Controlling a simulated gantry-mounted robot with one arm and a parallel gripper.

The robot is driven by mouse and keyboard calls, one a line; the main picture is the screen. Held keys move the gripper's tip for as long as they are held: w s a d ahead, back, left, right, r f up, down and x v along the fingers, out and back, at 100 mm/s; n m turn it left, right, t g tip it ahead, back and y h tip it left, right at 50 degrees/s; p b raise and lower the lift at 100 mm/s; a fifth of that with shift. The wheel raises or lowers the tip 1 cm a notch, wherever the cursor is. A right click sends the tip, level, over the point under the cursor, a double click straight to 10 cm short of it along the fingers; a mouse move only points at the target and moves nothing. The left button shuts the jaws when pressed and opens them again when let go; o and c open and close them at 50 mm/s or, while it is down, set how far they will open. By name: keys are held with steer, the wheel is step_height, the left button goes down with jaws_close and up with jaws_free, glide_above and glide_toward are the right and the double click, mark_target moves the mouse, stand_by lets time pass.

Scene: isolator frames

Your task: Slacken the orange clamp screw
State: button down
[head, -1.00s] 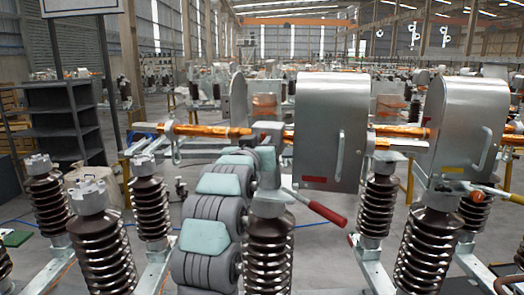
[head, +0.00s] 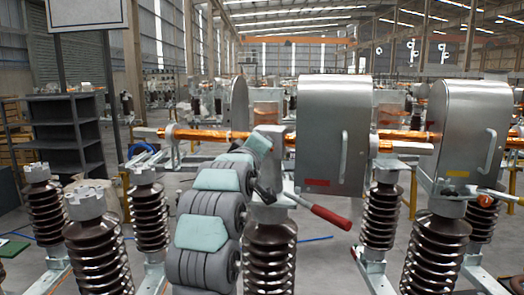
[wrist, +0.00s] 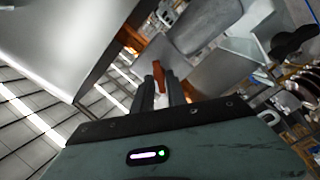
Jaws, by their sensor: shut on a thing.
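In the wrist view my gripper (wrist: 162,95) has its two dark fingers close together. They are shut on a narrow orange-brown piece, which I take to be the orange clamp screw (wrist: 158,74); its tip shows above and between the fingers. In the head view the end of my arm is up beside the grey post left of the near metal housing (head: 333,130). My fingers and the screw cannot be made out there.
A red-handled lever (head: 331,216) sticks out below the near housing. A copper bar (head: 215,135) runs left of it. Brown ribbed insulators (head: 270,260) stand around my arm. A second housing (head: 468,140) is at the right, with a yellow-handled lever (head: 505,195).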

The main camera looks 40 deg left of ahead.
steer(key=shift+n, duration=0.7)
steer(key=c, duration=1.4)
jaws_free()
steer(key=shift+b, duration=0.3)
steer(key=b+v, duration=0.1)
steer(key=v, duration=0.9)
steer(key=shift+s+d, duration=0.1)
steer(key=shift+s, duration=0.3)
